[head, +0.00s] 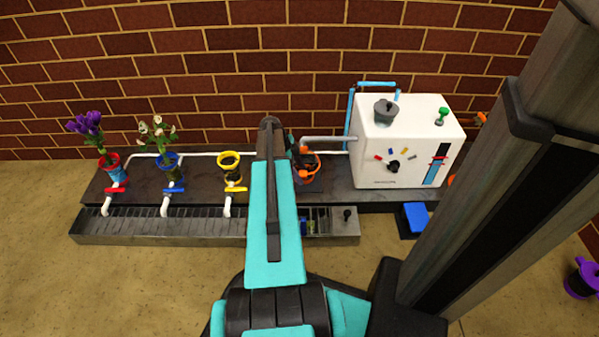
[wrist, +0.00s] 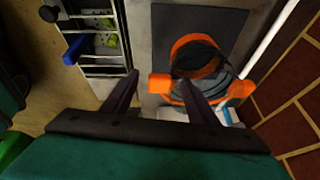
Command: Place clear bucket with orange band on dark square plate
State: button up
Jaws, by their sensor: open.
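The clear bucket with the orange band (wrist: 205,64) shows in the wrist view, with an orange tab jutting from its left side. It overlaps the dark square plate (wrist: 173,21); the view does not show how fully its base rests there. My gripper (wrist: 158,79) is open, with one finger on each side of the tab. I cannot tell whether the fingers touch it. In the head view the bucket (head: 309,166) is partly hidden behind my arm, left of the white machine. My gripper is hidden there.
The white machine (head: 408,150) stands right of the bucket, with a pipe reaching toward it. A red bucket (head: 109,163), a blue bucket (head: 168,161) and a yellow bucket (head: 229,160) stand along the bench on the left. A metal drain grate (head: 150,224) runs in front.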

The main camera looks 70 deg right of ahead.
jog(key=p+v, duration=0.5)
jog(key=v, duration=0.7)
jog(key=shift+w+a, duration=0.1)
dwell(0.6)
